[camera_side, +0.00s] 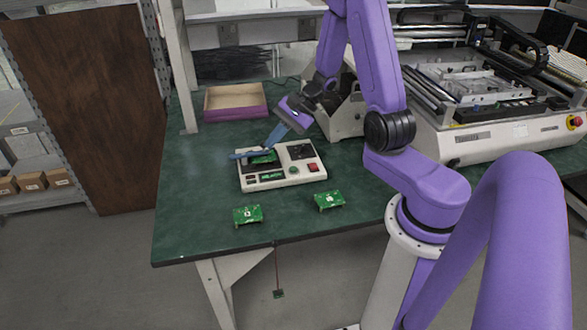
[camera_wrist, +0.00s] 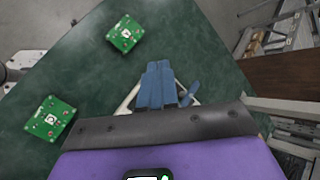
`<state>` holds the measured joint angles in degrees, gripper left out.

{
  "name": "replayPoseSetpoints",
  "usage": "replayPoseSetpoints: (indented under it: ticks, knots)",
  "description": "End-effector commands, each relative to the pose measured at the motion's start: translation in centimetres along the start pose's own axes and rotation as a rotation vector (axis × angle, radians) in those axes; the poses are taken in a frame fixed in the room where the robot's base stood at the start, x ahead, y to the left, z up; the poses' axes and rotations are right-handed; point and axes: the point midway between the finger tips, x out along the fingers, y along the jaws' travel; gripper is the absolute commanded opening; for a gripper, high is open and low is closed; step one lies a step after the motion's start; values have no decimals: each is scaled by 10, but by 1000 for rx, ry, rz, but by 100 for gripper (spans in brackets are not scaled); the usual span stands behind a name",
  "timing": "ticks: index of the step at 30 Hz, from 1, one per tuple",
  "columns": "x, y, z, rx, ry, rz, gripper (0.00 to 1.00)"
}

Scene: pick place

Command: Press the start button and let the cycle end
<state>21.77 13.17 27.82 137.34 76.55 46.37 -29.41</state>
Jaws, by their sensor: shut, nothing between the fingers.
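The white test fixture (camera_side: 286,181) stands on the green table, with a red button (camera_side: 312,168) at its right front and a small lit green display on its front. A green circuit board (camera_side: 263,158) sits in its left part, beside a blue lever (camera_side: 240,155). My gripper (camera_side: 270,146) is shut and empty, its blue fingertips low over the board and lever, left of the red button. I cannot tell whether they touch. In the wrist view, my shut fingers (camera_wrist: 157,88) hide most of the fixture; the blue lever (camera_wrist: 187,97) shows beside them.
Two loose green boards, left (camera_side: 247,214) and right (camera_side: 329,200), lie in front of the fixture. An open box (camera_side: 235,102) stands behind it. A large white machine (camera_side: 510,135) fills the right side. The table's left side is clear.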

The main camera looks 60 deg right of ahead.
Motion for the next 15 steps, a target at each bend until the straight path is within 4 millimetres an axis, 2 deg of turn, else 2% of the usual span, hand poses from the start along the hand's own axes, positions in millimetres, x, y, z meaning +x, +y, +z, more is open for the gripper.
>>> replayPoseSetpoints:
  ticks: [6,12,15]
  knots:
    - [-15,12,-48,216,115,-123,0]
    - [-28,26,-79,358,198,-205,0]
    - [-32,32,-88,398,222,-228,0]
